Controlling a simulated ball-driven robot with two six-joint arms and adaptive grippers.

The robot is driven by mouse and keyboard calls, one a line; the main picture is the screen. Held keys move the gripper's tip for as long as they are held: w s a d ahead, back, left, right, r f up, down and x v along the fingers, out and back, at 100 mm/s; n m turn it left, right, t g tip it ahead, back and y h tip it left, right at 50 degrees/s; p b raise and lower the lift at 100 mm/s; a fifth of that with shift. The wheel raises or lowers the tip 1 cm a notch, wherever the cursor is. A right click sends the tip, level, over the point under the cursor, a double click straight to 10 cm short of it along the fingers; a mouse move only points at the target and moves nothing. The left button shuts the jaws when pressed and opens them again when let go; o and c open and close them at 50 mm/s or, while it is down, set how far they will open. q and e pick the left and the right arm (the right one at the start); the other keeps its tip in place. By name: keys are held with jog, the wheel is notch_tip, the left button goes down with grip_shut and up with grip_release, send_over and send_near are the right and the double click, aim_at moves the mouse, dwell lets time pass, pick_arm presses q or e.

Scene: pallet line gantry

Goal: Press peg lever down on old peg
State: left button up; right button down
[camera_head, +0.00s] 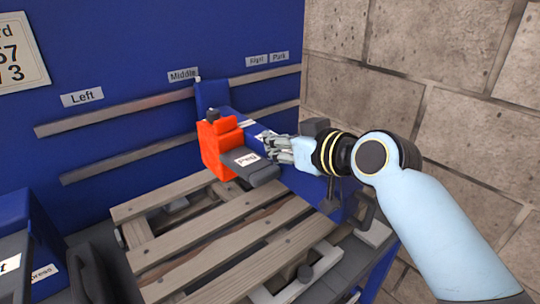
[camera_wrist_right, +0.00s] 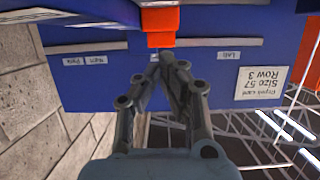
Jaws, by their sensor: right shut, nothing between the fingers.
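The peg lever (camera_head: 246,161) is a dark grey block labelled "Peg", sticking out from an orange housing (camera_head: 211,150) on the blue gantry beam. My right gripper (camera_head: 270,146) is shut and empty. Its fingertips show just right of and behind the lever's label in the head view; I cannot tell whether they touch it. In the right wrist view, which is upside down, the shut fingers (camera_wrist_right: 167,60) point toward the orange part (camera_wrist_right: 160,22). The old peg itself cannot be made out. My left gripper is not in view.
A wooden pallet (camera_head: 200,240) lies below the beam. The blue back panel (camera_head: 120,50) carries wooden rails and the labels Left, Middle, Right and Park. A stone wall (camera_head: 450,80) stands at the right. A blue unit with a press label (camera_head: 42,272) is at lower left.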

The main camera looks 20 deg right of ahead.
aim_at(270, 176)
jog(key=shift+x, duration=1.05)
notch_tip(270, 176, down, 3)
jog(key=shift+r, duration=0.15)
jog(key=shift+f, duration=0.75)
jog(key=shift+s+d, duration=0.1)
